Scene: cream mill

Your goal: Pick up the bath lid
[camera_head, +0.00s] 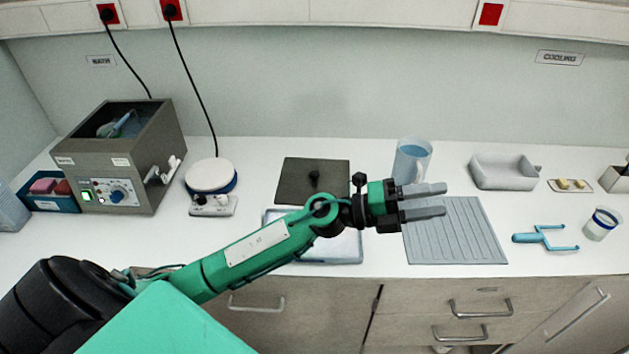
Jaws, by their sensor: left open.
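The bath lid (291,184) is a flat dark grey square with a black knob (315,178) near its middle. It lies on the white counter left of centre, behind my left forearm. My left gripper (445,200) is open and empty, with its two grey fingers pointing right. It is to the right of the lid, above the ribbed grey mat, in front of the jug. The water bath (115,170) stands open at the left, with something blue and green inside. My right gripper does not show.
A blue jug (411,163) stands behind the gripper. A ribbed mat (470,240) and a pale tray (345,250) lie near the front edge. A white round hotplate (211,177) stands left of the lid. A grey bin (503,172), blue fork-shaped tool (545,238) and cup (602,223) are right.

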